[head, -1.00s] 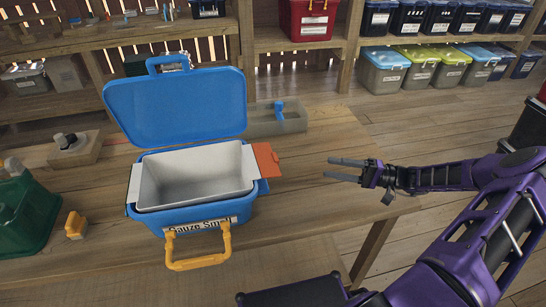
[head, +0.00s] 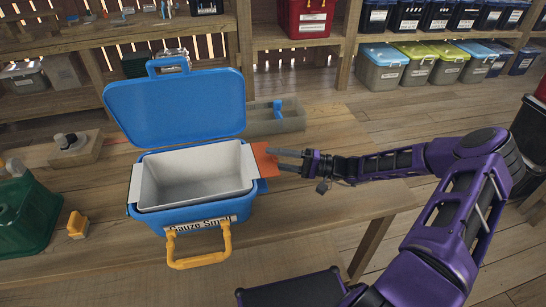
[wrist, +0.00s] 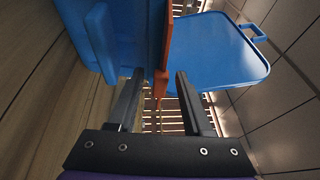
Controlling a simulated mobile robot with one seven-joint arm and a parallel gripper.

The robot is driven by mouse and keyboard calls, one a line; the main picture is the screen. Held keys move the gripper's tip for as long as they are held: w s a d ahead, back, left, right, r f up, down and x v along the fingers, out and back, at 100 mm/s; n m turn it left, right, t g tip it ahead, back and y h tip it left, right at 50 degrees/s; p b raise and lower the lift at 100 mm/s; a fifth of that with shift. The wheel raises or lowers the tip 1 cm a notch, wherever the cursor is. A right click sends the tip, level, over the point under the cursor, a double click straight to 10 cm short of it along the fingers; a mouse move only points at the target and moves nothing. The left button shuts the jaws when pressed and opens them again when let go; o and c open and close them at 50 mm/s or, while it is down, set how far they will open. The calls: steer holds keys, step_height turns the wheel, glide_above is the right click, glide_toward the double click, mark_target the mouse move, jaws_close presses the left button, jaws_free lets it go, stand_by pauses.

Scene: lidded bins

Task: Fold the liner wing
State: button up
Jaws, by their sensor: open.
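A blue bin (head: 208,214) stands on the bench with its blue lid (head: 178,108) raised. A pale liner (head: 195,200) sits inside, with a white wing (head: 249,166) over the right rim and another (head: 134,184) over the left rim. An orange flap (head: 264,158) sticks out at the right side, joined to the right wing. My gripper (head: 273,160) is open at the flap's outer edge. In the wrist view the flap (wrist: 166,45) appears edge-on, reaching between the two open fingers (wrist: 158,75). Contact cannot be told.
A yellow handle (head: 200,262) hangs at the bin's front. A grey tray (head: 275,120) lies behind the flap. A green container (head: 28,212) and a small yellow object (head: 77,226) are at the left. The bench right of the bin is clear.

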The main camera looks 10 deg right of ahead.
steer(key=shift+w+a, duration=0.1)
steer(key=shift+a, duration=0.2)
jaws_close()
